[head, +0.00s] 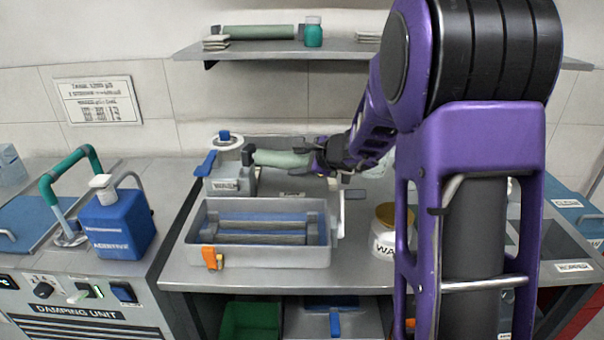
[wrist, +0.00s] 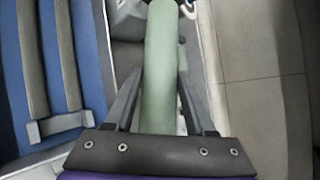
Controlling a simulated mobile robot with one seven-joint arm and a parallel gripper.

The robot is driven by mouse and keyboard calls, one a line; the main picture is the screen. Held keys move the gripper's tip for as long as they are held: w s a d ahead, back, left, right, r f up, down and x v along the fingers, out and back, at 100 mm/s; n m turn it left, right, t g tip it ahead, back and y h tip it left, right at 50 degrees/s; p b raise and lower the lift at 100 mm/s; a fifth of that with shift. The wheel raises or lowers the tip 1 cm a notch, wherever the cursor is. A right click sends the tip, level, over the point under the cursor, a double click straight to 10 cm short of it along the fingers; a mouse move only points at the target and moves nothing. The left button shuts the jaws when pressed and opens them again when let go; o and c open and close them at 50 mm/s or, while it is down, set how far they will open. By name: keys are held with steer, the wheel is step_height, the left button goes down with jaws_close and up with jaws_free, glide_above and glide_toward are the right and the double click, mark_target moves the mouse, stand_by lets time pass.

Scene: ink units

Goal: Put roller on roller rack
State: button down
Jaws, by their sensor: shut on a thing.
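My gripper (head: 322,160) is shut on a pale green roller (head: 280,158) and holds it about level behind the metal tray. In the wrist view the roller (wrist: 158,75) runs lengthwise between the two fingers (wrist: 160,90), away from the palm. The roller's far end is at a grey block-like unit (head: 230,180) with blue and dark levers; I cannot tell if they touch. No part is clearly marked as the roller rack. Another green roller (head: 257,32) lies on the wall shelf (head: 270,49).
The metal tray (head: 205,230) with blue parts and grey bars inside stands in front, an orange clip (head: 211,258) on its rim. A labelled white tub (head: 385,242) stands to the right. A blue bottle (head: 118,225) and green pipe (head: 72,158) are at left.

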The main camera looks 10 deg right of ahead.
steer(key=w+r+n+g+y, duration=0.1)
steer(key=w+r+n+y, duration=0.1)
steer(key=w, duration=1.2)
steer(key=shift+n+g+y, duration=0.3)
steer(key=shift+n+g, duration=0.2)
steer(key=shift+n, duration=0.1)
steer(key=w+f+b, duration=0.1)
steer(key=f, duration=0.4)
steer(key=w+d+f+b, duration=0.1)
steer(key=w+f, duration=0.1)
steer(key=f, duration=0.3)
steer(key=w+d+f+b, duration=0.1)
steer(key=f, duration=0.5)
steer(key=shift+w+d, duration=0.15)
steer(key=shift+w, duration=0.25)
steer(key=shift+r, duration=0.1)
steer(key=shift+c, duration=1.2)
jaws_free()
